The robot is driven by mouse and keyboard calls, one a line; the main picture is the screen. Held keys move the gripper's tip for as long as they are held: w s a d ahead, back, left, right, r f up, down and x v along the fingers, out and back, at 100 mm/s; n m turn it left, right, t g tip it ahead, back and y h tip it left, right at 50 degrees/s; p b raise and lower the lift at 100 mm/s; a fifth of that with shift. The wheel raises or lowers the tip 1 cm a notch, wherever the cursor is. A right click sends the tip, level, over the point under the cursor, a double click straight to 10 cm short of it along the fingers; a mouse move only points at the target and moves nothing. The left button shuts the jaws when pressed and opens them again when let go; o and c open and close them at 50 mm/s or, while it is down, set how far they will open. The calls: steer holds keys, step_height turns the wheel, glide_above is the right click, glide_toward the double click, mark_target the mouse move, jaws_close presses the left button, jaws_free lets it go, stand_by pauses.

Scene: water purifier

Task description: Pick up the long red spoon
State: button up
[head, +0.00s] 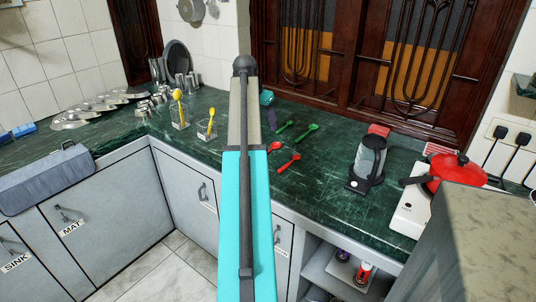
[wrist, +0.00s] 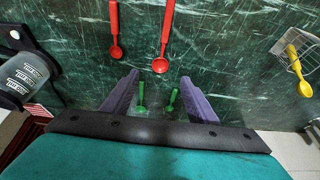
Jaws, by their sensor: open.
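Two red spoons lie on the green counter. In the head view, one red spoon (head: 274,147) is partly hidden by my arm, and the other red spoon (head: 289,162) lies just right of it. In the wrist view they show at the top as a larger-bowled right red spoon (wrist: 165,40) and a left red spoon (wrist: 115,30). Both handles run out of frame, so I cannot tell which is longer. My gripper (wrist: 159,76) is open and empty, with its purple fingers apart. Between them show two green spoons, left (wrist: 141,98) and right (wrist: 172,98). The red bowls are beyond the fingertips.
A black and grey kettle-like appliance (head: 367,160) stands right on the counter (head: 325,175). A red pot (head: 452,172) sits on a white stove (head: 410,212). Glass containers with yellow spoons (head: 179,105) stand left. Dark window shutters (head: 400,60) rise behind.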

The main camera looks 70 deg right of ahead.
steer(key=shift+f, duration=0.1)
glide_toward(274, 147)
steer(key=shift+x, duration=0.95)
steer(key=shift+a+f, duration=0.1)
steer(key=shift+p+x, duration=0.55)
steer(key=shift+x, duration=1.95)
steer(key=shift+c, duration=0.4)
steer(key=c, duration=1.1)
